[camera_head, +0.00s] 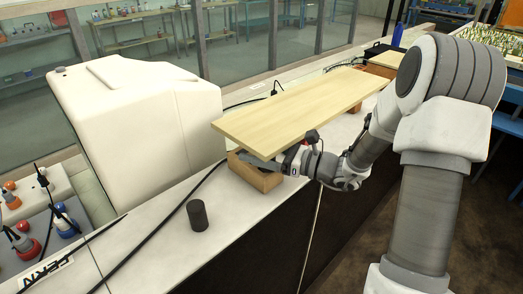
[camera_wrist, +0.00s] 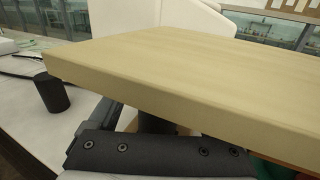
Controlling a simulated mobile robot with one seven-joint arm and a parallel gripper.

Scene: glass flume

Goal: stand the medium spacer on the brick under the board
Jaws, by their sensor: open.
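The pale wooden board (camera_head: 305,105) slants across the bench, its near end above a wooden brick (camera_head: 262,182). My gripper (camera_head: 268,163) is at the board's near end, low under its edge and just above the brick. In the wrist view, my gripper (camera_wrist: 138,128) is open below the board (camera_wrist: 150,85). A dark upright cylinder, seemingly a spacer (camera_wrist: 155,124), shows in front of the palm under the board. Its top and foot are hidden, so I cannot tell whether it touches brick or board. I cannot confirm that it is the medium one.
Another dark cylinder (camera_head: 197,216) stands on the white bench top, left of the brick; it also shows in the wrist view (camera_wrist: 52,92). A large white housing (camera_head: 140,130) stands behind. A black cable (camera_head: 160,225) crosses the bench.

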